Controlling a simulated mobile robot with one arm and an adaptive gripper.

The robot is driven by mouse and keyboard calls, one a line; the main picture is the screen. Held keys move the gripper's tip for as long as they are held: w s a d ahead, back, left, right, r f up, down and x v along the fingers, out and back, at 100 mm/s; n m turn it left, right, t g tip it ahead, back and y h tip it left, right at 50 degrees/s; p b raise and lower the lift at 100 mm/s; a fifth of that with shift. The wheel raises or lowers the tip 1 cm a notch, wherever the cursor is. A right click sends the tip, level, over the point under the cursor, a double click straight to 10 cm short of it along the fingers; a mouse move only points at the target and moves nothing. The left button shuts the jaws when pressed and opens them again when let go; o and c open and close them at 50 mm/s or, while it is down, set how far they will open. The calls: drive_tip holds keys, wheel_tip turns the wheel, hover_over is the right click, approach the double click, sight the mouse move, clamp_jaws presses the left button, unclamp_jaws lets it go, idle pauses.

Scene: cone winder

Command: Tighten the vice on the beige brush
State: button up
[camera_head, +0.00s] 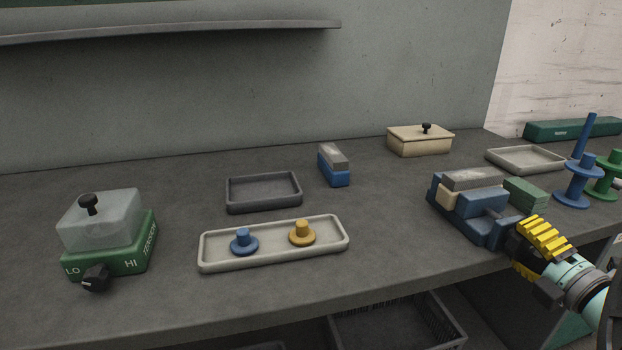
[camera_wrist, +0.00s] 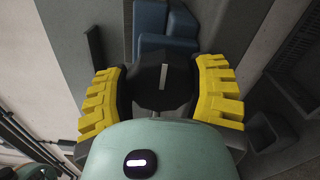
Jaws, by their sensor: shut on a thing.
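The blue vice (camera_head: 481,205) stands near the right front of the bench. The beige brush (camera_head: 448,196), with a grey top, sits in the vice between its back jaw and its front block; whether any slack is left there cannot be told. My gripper (camera_head: 522,250) is at the vice's front end, its yellow fingers shut on the black vice knob (camera_wrist: 162,84). In the wrist view the knob has a pale line on its face and lies between both fingers, with the vice body (camera_wrist: 166,45) beyond it. The brush cannot be made out there.
A green block (camera_head: 525,194) and blue spool (camera_head: 578,184) stand close right of the vice. A blue brush (camera_head: 335,176), dark tray (camera_head: 264,207), pale tray (camera_head: 210,266) with two knobs, lidded beige box (camera_head: 419,144) and green switch box (camera_head: 110,258) lie left or behind.

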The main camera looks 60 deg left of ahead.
drive_tip(key=m+p, duration=0.3)
drive_tip(key=m, duration=0.2)
drive_tip(key=shift+a+r+m+p, duration=0.1)
drive_tip(key=shift+r+m+p, duration=0.1)
drive_tip(key=shift+m+p, duration=1.1)
drive_tip(key=shift+m, duration=0.2)
drive_tip(key=shift+f+m+p, duration=0.2)
drive_tip(key=shift+m+p, duration=0.75)
drive_tip(key=shift+m, duration=0.45)
drive_tip(key=o, duration=1.2)
drive_tip(key=shift+f, duration=0.15)
drive_tip(key=v, duration=1.2)
